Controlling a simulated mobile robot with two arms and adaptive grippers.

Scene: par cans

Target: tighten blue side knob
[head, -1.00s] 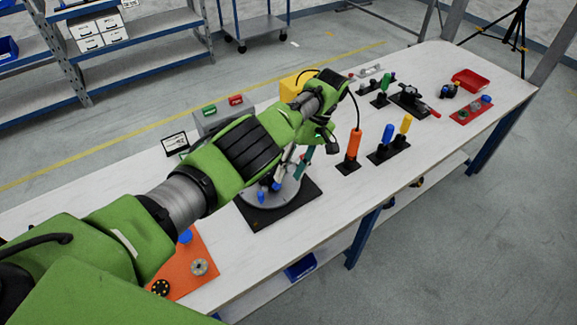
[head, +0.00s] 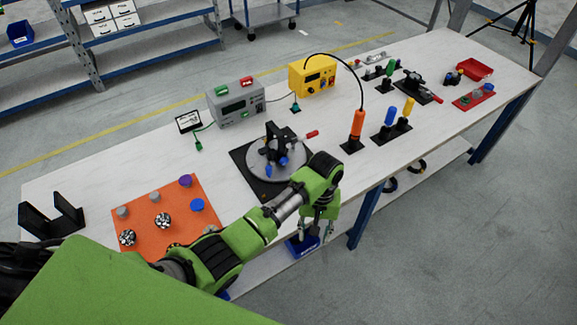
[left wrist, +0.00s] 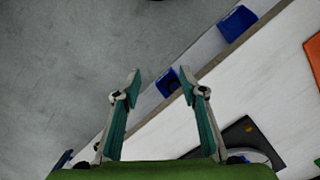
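A grey round plate (head: 250,168) sits on a black square base (head: 243,178) in the middle of the table. It bears a black fixture (head: 278,140) with a red-tipped lever (head: 311,134). Two small blue knobs show there, one at the near side (head: 268,169) and one a little right of it (head: 283,160); I cannot tell which is the side knob. My left gripper (head: 320,230) is open and empty, pointing down by the table's front edge, right of and nearer than the base. Its spread fingers show in the left wrist view (left wrist: 160,85). My right gripper is out of view.
An orange mat (head: 140,233) with several knobs lies left. A grey power box (head: 236,112) and a yellow meter (head: 312,85) stand behind. An orange-handled tool (head: 357,125) and blue-handled tool (head: 388,131) stand upright right. Blue bins (left wrist: 238,20) sit below the table edge.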

